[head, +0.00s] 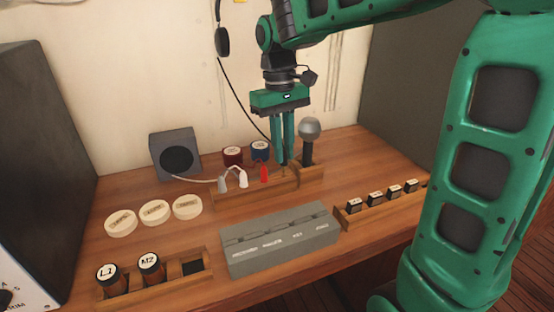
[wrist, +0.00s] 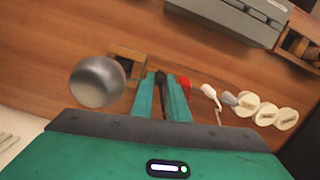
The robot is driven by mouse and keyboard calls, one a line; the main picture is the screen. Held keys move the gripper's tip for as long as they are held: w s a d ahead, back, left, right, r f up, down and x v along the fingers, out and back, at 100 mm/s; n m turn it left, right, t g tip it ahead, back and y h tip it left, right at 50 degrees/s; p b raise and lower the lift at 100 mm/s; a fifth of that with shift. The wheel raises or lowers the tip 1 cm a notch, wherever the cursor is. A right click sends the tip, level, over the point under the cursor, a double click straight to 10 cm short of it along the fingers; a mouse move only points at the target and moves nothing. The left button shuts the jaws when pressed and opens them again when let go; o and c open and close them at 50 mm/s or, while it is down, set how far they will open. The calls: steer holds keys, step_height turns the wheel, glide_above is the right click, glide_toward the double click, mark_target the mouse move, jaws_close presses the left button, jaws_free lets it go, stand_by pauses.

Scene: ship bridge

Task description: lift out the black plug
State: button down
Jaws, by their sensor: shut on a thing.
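The black plug (wrist: 160,77) shows between my fingertips in the wrist view. In the head view it is mostly hidden by the fingers. My gripper (head: 283,160) points down over the right part of a low wooden plug rack (head: 285,185) and is shut on the black plug. I cannot tell whether the plug still sits in its hole. A red plug (head: 264,173) stands just left of my fingers and also shows in the wrist view (wrist: 184,83).
A ball-headed microphone (head: 310,130) stands close right of my fingers. Red and blue round pots (head: 260,148) and a speaker (head: 175,155) are behind.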

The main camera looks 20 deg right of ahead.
steer(key=s+r, duration=0.7)
steer(key=s, duration=0.4)
steer(key=shift+s+r, duration=0.3)
steer(key=shift+s, duration=0.05)
